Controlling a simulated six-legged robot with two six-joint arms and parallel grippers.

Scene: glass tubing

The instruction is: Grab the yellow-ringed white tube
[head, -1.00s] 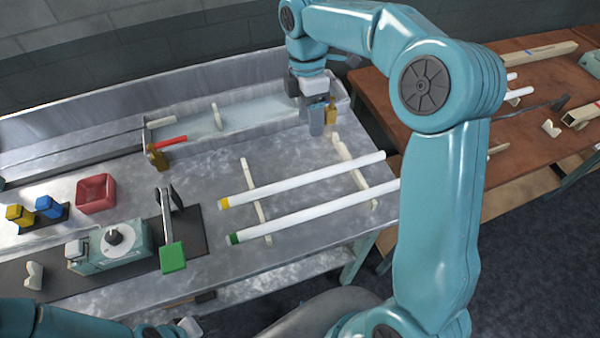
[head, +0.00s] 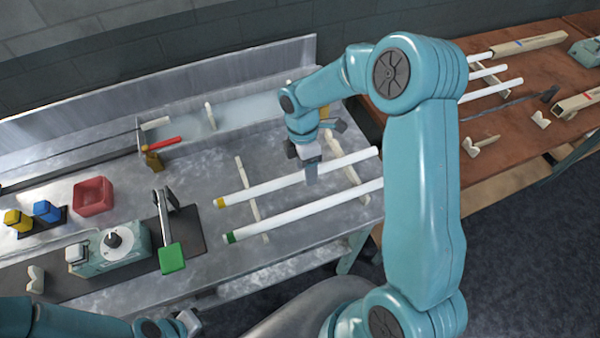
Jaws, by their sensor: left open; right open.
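The yellow-ringed white tube (head: 262,188) lies slantwise across two pale notched rests on the metal bench, its yellow ring at the left end. A green-ringed white tube (head: 290,214) lies parallel in front of it. My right gripper (head: 311,174) is open and points down at the middle of the yellow-ringed tube. Its fingers cover a short piece of that tube; I cannot tell whether they touch it or are above it. My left gripper (head: 189,321) is at the bottom edge, far from the tubes, and its fingers are barely visible.
A teal device with a dial (head: 115,245), a clamp with a green block (head: 172,258) and a red tray (head: 93,196) stand to the left. A red rod (head: 162,144) lies behind. A brown table (head: 500,125) with more tubes is at right.

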